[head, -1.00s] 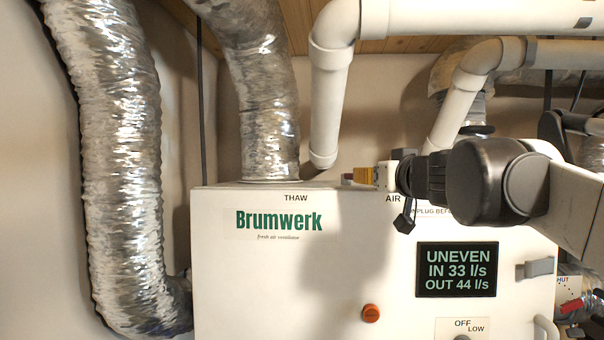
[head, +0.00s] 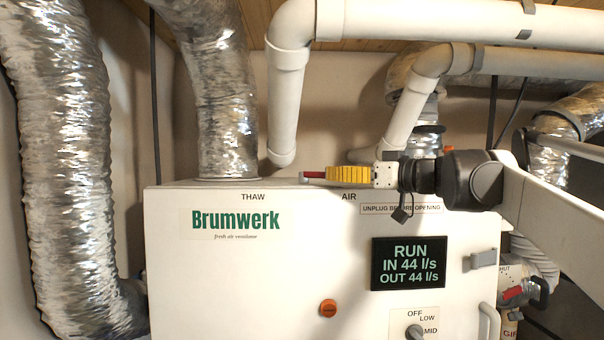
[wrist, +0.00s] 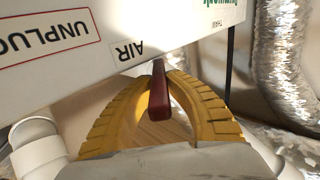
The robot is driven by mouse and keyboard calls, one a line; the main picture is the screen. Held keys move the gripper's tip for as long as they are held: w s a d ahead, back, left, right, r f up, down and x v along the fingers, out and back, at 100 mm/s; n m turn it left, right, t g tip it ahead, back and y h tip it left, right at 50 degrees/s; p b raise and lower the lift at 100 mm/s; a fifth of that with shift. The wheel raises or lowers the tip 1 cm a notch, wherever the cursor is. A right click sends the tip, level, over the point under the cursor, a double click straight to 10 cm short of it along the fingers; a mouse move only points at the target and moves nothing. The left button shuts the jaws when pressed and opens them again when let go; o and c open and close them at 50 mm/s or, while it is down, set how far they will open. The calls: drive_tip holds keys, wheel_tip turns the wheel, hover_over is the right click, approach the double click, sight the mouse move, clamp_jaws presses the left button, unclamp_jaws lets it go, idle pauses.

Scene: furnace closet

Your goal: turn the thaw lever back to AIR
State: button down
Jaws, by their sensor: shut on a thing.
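The thaw lever (head: 313,174) is a dark red bar at the top edge of the white Brumwerk ventilator (head: 250,270). Its red end shows left of and above the AIR label (head: 349,196), with the THAW label (head: 252,196) further left. In the wrist view the lever (wrist: 160,98) lies between the yellow fingers, close to the AIR label (wrist: 127,50). My gripper (head: 332,173) is shut on the lever; its fingertips also show in the wrist view (wrist: 166,72). The lever's pivot is hidden. The display (head: 408,263) reads RUN, IN 44 l/s, OUT 44 l/s.
White pipes (head: 290,95) hang close behind and above my gripper. Foil ducts (head: 222,110) stand at the left and back. An orange knob (head: 328,308), an OFF/LOW/MID dial (head: 414,332) and a latch (head: 483,259) are on the front.

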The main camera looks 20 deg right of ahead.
drive_tip(key=shift+r, duration=0.15)
drive_tip(key=c, duration=1.3)
unclamp_jaws()
drive_tip(key=shift+c, duration=0.2)
drive_tip(key=shift+w, duration=0.15)
drive_tip(key=v, duration=1.2)
drive_tip(key=shift+f, duration=0.2)
